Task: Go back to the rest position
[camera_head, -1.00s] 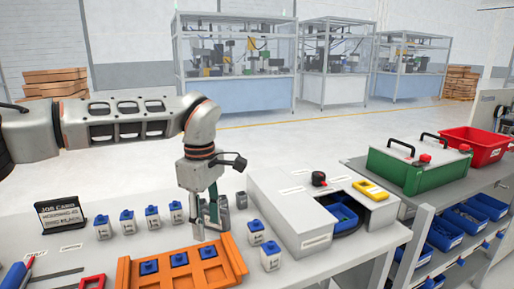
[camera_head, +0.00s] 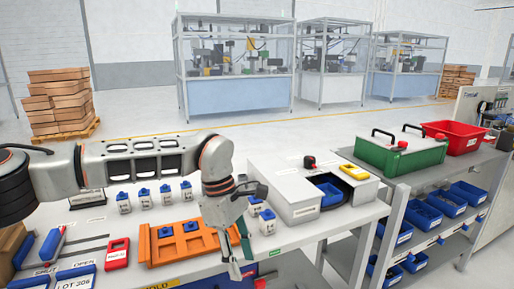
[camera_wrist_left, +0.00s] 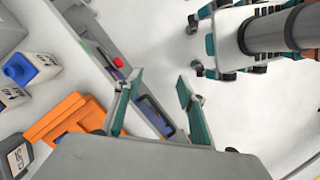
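My left gripper (camera_head: 240,262) hangs at the table's front edge, just right of the orange tray (camera_head: 152,258). In the left wrist view its two teal-padded fingers (camera_wrist_left: 158,98) are apart with nothing between them, above the table edge and floor. The tray holds blue-topped pieces (camera_head: 191,227) and also shows in the left wrist view (camera_wrist_left: 72,112). My right gripper is in neither view.
White blue-capped containers (camera_head: 145,198) stand behind the tray, partly behind my left arm. A grey box (camera_head: 290,187) is on the table's right. A red box (camera_head: 118,254) lies left of the tray. A shelf (camera_head: 405,188) with blue bins stands further right.

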